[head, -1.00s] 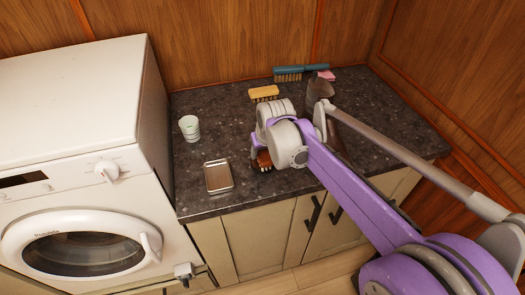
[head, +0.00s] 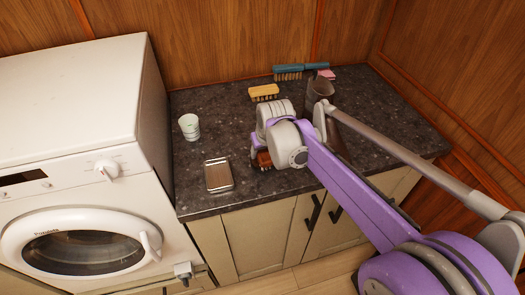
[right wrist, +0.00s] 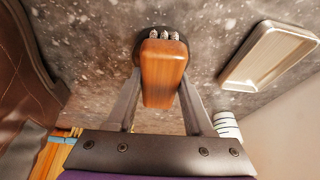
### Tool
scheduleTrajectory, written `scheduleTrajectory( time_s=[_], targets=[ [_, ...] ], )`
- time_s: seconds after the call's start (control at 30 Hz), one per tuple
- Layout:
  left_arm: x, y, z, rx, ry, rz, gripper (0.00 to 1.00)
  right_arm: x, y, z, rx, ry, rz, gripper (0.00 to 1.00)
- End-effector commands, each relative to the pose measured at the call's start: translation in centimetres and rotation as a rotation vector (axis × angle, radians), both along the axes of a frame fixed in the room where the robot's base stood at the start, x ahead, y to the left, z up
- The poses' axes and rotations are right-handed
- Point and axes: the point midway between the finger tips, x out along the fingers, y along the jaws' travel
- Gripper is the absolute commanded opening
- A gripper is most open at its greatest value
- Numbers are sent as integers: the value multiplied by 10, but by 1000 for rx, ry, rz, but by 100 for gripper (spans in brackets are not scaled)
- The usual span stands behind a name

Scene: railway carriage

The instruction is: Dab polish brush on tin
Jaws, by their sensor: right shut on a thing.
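The polish brush has an orange-brown wooden body (right wrist: 163,70) in the right wrist view; its lower end (head: 264,160) shows below my right gripper in the head view. My right gripper (right wrist: 160,88) is shut on the brush, one finger on each side. A dark rounded shape and pale tufts show at its far end; I cannot tell whether it touches the counter. A shallow rectangular metal tin (head: 218,175) lies open on the counter, left of the brush and apart from it. It also shows at right in the right wrist view (right wrist: 265,60). My left gripper is out of view.
A white striped cup (head: 189,127) stands behind the tin. A yellow brush (head: 264,92), a teal brush (head: 288,72), a pink cloth (head: 327,74) and a dark brown object (head: 320,91) are at the back. A white washing machine (head: 75,140) stands left of the dark counter (head: 200,100).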

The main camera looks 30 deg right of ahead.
Motion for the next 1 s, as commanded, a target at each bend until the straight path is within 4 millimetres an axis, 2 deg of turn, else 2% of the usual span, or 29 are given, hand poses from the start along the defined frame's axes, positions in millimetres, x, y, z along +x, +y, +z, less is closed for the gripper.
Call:
scheduleTrajectory(
  time_s=[0.47,1.0],
  targets=[
    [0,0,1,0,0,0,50,-1,0,-1,1,4,0,8],
    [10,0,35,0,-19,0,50,0,0,41,0,0,0,8]
  ],
)
